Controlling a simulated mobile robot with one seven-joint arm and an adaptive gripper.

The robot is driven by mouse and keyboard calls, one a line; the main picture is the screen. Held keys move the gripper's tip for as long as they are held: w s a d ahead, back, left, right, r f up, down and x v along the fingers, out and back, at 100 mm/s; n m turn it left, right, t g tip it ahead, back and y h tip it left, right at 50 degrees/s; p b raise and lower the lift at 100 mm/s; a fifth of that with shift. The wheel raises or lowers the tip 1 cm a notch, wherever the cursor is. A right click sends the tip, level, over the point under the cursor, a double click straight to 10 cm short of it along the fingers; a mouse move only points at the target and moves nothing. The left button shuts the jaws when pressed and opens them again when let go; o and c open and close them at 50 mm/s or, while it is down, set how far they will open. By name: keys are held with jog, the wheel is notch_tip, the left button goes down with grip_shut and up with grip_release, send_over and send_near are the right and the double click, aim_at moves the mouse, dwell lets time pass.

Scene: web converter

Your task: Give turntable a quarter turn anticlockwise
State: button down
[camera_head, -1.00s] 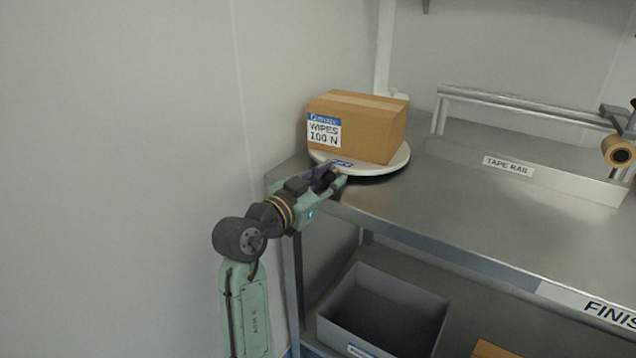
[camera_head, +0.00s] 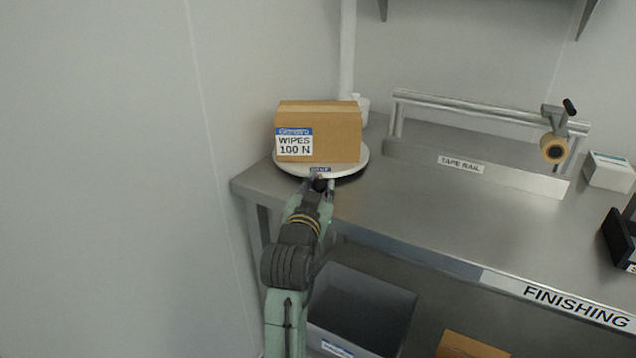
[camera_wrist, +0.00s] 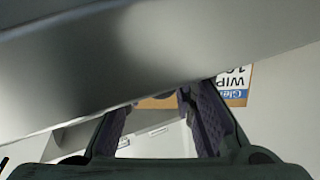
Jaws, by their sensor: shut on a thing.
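The turntable (camera_head: 352,168) is a round, pale disc at the left end of the steel bench, with a small blue label on its front rim. A brown carton (camera_head: 335,140) marked "WIPES 100 N" stands upright on it, its labelled face towards me. My gripper (camera_head: 322,182) is at the disc's front edge, just below the blue label, and is shut on the turntable's rim; the exact contact is hard to see. In the wrist view, my gripper's fingers (camera_wrist: 160,110) reach up to a large grey surface, and part of the carton (camera_wrist: 238,84) shows beyond.
A tape rail (camera_head: 480,170) with a tape roll (camera_head: 554,148) stands right of the turntable. A white box (camera_head: 608,172) is farther right. The bench front between is clear. A grey bin (camera_head: 375,305) sits below. The wall is close on the left.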

jog(key=shift+d+y, duration=0.25)
jog(key=shift+y, duration=0.05)
dwell(0.4)
jog(key=c, duration=1.3)
grip_release()
jog(key=v, duration=0.7)
jog(key=shift+s, duration=0.25)
jog(key=shift+a, duration=0.1)
jog(key=shift+c, duration=0.2)
